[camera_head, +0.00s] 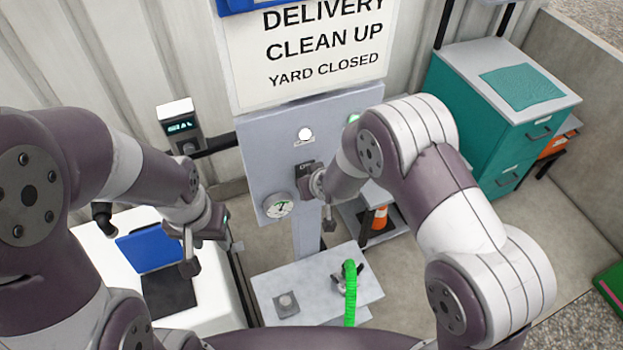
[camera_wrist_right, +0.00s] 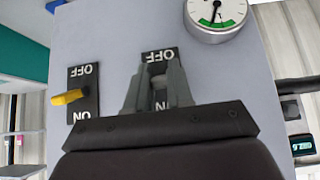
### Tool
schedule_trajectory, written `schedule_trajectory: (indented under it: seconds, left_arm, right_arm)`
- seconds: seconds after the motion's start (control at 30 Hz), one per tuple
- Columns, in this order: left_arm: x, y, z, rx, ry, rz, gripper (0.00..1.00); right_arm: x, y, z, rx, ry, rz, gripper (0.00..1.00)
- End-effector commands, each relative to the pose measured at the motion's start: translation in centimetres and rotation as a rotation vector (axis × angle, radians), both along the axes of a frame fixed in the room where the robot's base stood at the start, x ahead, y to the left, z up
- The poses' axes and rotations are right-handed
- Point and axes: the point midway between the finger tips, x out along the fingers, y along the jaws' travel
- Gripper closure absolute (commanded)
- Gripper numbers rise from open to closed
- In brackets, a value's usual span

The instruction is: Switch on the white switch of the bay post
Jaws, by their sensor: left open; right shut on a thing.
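The bay post is a grey panel (camera_head: 263,150) in the middle of the head view, with a white round lamp and a gauge (camera_head: 278,207). My right gripper (camera_wrist_right: 157,80) is at a black switch plate (camera_wrist_right: 159,53) marked OFF and ON, upside down in the right wrist view. Its fingers are shut on the white switch (camera_wrist_right: 158,82), which shows only slightly between them; its exact tilt cannot be told. The right arm covers part of the panel in the head view. My left gripper (camera_head: 208,243) is open and empty, over the white table's edge.
A second switch with a yellow lever (camera_wrist_right: 68,97) is beside the gripped one. A grey bench (camera_head: 320,283) with a green hose (camera_head: 350,290) stands below the panel. A teal cabinet (camera_head: 490,115) is at right, and a blue tablet-like thing (camera_head: 152,248) lies at left.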

Motion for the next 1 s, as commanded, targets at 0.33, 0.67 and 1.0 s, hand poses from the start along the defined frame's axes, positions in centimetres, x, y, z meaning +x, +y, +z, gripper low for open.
schedule_trajectory:
  seconds: [0.33, 0.67, 1.0]
  left_arm:
    - [0.0, 0.0, 0.42, 0.0, 0.0, 0.0, 0.57]
    - [0.0, 0.0, 0.41, 0.0, 0.0, 0.0, 0.57]
    - [0.0, 0.0, 0.42, 0.0, 0.0, 0.0, 0.57]
  right_arm:
    - [-0.02, -0.01, 0.02, -0.017, 0.043, -0.001, 1.0]
    - [-0.04, -0.02, -0.02, -0.018, 0.045, -0.001, 1.0]
    - [0.01, 0.0, 0.05, -0.018, 0.042, 0.0, 0.53]
